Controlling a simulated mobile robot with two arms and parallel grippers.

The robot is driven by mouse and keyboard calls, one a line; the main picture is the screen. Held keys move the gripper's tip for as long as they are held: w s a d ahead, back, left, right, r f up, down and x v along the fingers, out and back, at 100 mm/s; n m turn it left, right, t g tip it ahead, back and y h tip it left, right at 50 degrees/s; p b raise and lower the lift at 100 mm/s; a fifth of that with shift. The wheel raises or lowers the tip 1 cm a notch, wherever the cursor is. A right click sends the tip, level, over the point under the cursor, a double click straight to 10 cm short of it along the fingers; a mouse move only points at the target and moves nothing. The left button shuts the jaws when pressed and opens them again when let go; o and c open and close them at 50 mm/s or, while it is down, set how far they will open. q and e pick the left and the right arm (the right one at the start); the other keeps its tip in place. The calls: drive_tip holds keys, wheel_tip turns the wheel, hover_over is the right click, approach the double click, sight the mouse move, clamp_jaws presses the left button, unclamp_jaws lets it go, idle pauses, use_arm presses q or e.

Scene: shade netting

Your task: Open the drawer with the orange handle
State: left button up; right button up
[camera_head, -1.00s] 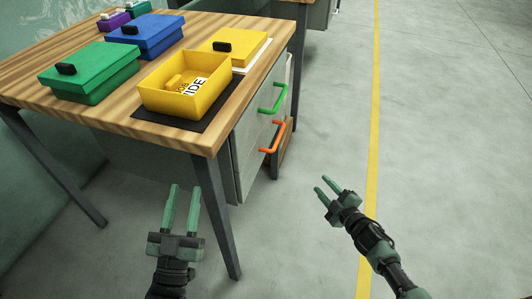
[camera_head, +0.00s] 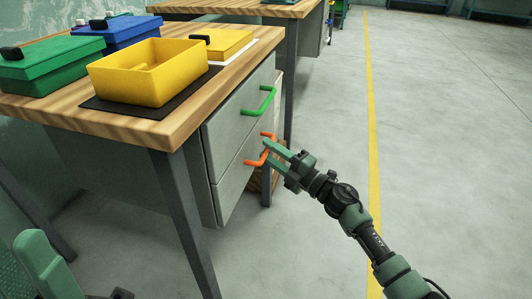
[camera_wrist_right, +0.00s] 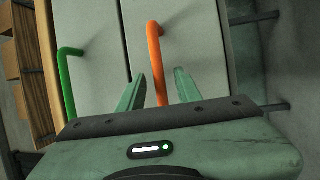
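The orange handle (camera_head: 253,163) is on the lower grey drawer (camera_head: 233,186) under the wooden workbench. The drawer front looks flush with the one above. My right gripper (camera_head: 268,151) is at the handle with its fingers apart. In the right wrist view, the orange handle (camera_wrist_right: 155,48) runs between the two open fingers (camera_wrist_right: 159,74), with gaps visible on both sides. Part of my left arm (camera_head: 42,265) shows at the lower left of the head view; its fingers cannot be made out clearly.
The upper drawer has a green handle (camera_head: 264,102), also visible in the wrist view (camera_wrist_right: 65,75). The workbench (camera_head: 150,128) carries a yellow open box (camera_head: 150,82) and several lidded boxes. Its metal leg (camera_head: 185,220) stands left of the drawers. The floor at right is clear.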

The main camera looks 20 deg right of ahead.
drive_tip(key=shift+x, duration=0.8)
clamp_jaws()
drive_tip(key=shift+f, duration=0.1)
idle(0.8)
